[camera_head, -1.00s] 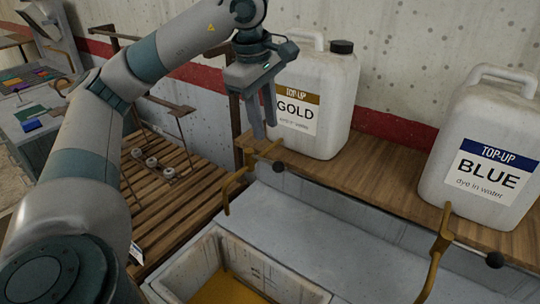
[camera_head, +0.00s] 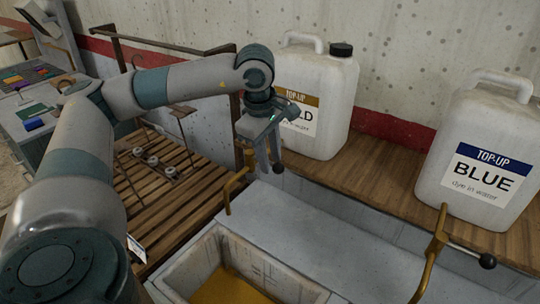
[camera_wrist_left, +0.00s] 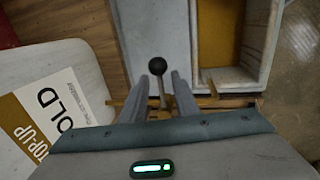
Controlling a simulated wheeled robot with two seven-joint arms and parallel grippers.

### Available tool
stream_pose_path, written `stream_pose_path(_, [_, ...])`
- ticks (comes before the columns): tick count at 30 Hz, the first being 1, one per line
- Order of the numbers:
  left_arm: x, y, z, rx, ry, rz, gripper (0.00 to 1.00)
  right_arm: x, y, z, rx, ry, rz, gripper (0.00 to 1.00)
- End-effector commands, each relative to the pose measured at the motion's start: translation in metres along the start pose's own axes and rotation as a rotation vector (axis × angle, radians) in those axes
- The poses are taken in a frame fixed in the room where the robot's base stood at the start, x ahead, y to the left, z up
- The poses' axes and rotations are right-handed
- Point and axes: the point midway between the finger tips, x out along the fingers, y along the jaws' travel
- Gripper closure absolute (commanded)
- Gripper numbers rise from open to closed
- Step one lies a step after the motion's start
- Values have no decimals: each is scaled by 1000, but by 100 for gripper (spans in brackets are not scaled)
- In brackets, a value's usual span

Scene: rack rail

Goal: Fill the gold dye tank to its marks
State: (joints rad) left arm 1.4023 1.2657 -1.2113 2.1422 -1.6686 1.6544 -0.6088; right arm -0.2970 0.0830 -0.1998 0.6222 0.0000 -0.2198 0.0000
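The gold jug (camera_head: 318,95), a white container labelled TOP-UP GOLD, stands on the wooden shelf; my left arm partly covers its label. Its brass tap (camera_head: 236,186) hangs at the shelf's front edge, with a black-knobbed lever. The tank (camera_head: 296,284) below holds gold-coloured liquid (camera_head: 232,288); its fill marks are too small to read. My left gripper (camera_head: 271,172) points down at the tap's lever. In the left wrist view its fingers (camera_wrist_left: 160,80) are apart, with the black knob (camera_wrist_left: 157,66) between and just beyond the tips. My right gripper is out of view.
A white TOP-UP BLUE jug (camera_head: 482,160) stands to the right on the shelf (camera_head: 372,176), with its own brass tap (camera_head: 432,250). A slatted wooden rack (camera_head: 165,205) is at left. A grey ledge (camera_head: 300,222) lies between shelf and tank.

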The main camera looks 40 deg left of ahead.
Motion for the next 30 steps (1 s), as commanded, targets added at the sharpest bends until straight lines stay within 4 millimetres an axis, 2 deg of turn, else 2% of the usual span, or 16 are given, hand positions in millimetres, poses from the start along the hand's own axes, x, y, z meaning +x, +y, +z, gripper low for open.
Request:
stream_pose_path(2, [0,0,0,0,0,0,74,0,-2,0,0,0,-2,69])
stream_pose_path(5, [0,0,0,0,0,0,98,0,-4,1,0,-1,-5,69])
stream_pose_path(6, [0,0,0,0,-1,0,100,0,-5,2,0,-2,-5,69])
stream_pose_path(17, [0,0,2,3,-5,-1,100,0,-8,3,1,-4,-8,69])
stream_pose_path(30, [1,-1,5,7,-10,-3,100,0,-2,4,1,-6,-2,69])
